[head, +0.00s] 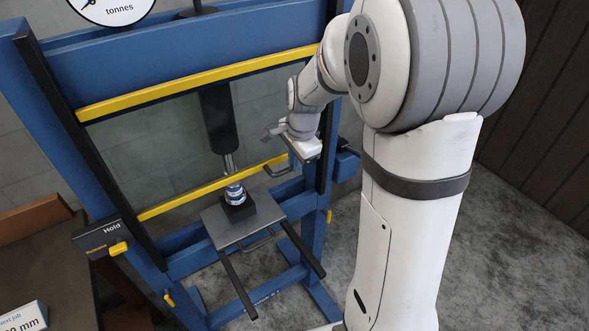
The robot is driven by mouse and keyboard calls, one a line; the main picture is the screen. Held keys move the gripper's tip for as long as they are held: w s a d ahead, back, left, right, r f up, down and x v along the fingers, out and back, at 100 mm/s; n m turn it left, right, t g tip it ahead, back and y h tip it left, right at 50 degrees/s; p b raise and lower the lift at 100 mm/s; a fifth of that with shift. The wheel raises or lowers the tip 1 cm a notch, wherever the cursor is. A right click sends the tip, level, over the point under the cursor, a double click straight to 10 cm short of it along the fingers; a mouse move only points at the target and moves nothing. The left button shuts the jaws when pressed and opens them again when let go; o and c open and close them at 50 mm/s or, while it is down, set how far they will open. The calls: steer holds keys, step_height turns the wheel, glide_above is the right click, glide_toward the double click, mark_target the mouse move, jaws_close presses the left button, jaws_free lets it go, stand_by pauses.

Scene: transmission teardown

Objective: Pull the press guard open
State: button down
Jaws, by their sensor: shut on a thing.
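The press guard is a clear pane with a yellow top bar (200,84) and a yellow lower bar (165,206). It stands across the front of the blue press frame (70,115), between the dark side rails. A dark handle (277,172) shows near the guard's lower right corner. My gripper (288,146) is at that corner, shut on the handle; the wrist and the small scale hide the exact contact. Behind the pane the dark ram (218,118) points down over a blue and silver part (236,194) on a black block.
The block sits on a grey plate (212,222) with two dark arms reaching forward. A control box marked Hold (100,236) is on the left upright. A dark bench (60,262) with a white box (22,317) stands at lower left. Grey floor (500,260) is open at right.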

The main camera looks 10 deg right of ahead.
steer(key=shift+r, duration=1.15)
steer(key=c, duration=1.5)
jaws_free()
steer(key=shift+o, duration=0.2)
step_height(320, 180, up, 8)
steer(key=s+b, duration=0.1)
steer(key=shift+s+d+f, duration=0.2)
steer(key=shift+d, duration=0.05)
steer(key=shift+s, duration=0.1)
steer(key=s+f+n+b, duration=0.1)
steer(key=s+f+n, duration=0.1)
steer(key=s+n, duration=0.5)
steer(key=s+f+n+t+b, duration=0.1)
steer(key=s+f+n+b, duration=0.1)
steer(key=s+n, duration=0.5)
steer(key=s+f, duration=0.1)
steer(key=s, duration=0.5)
steer(key=shift+a+f+h+b, duration=0.2)
steer(key=shift+a+h+b, duration=0.1)
steer(key=shift+a+h, duration=0.1)
